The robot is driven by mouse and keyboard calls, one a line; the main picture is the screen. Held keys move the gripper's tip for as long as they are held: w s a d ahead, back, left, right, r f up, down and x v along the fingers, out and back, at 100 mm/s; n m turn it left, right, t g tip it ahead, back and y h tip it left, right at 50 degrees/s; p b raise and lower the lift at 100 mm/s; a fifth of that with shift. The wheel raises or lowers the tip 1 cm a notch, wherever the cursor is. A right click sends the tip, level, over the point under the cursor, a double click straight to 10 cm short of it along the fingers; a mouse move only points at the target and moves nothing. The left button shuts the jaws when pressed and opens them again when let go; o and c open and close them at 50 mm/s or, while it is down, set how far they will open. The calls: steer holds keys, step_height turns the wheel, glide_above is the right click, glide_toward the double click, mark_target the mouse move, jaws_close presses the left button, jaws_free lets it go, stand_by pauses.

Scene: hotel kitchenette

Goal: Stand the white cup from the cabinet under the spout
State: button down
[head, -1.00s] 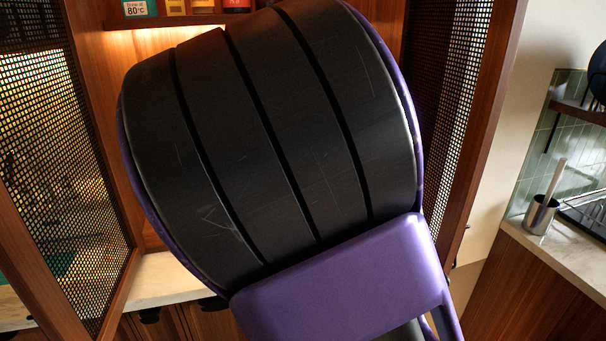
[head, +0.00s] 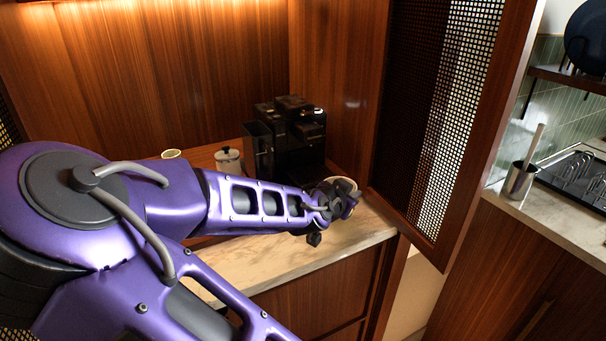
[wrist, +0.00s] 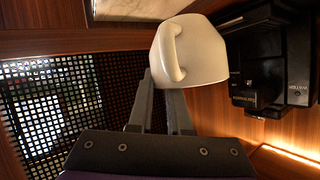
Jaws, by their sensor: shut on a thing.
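The white cup (wrist: 195,52) is held between the two fingers of my gripper (wrist: 163,88), with its curved handle facing the wrist camera. In the head view, only part of the cup (head: 346,183) shows past my gripper (head: 335,203), which is at the right of the cabinet, over the pale counter. The black coffee machine (head: 300,135) stands at the back right of the cabinet, behind my gripper. I cannot make out the spout clearly.
A small lidded pot (head: 228,160) and a light cup-like vessel (head: 170,154) stand left of the machine, partly behind my arm. The open mesh door (head: 440,110) is close to the right of my gripper. The marble counter (head: 290,258) is clear in front.

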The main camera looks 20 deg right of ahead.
steer(key=shift+m+g, duration=0.4)
steer(key=w, duration=0.5)
steer(key=w+a, duration=0.1)
steer(key=w, duration=0.5)
steer(key=w+r, duration=0.1)
steer(key=w, duration=0.5)
steer(key=shift+a, duration=0.35)
steer(key=shift+f, duration=0.35)
steer(key=shift+f, duration=0.15)
steer(key=c, duration=0.8)
jaws_free()
steer(key=shift+c, duration=0.2)
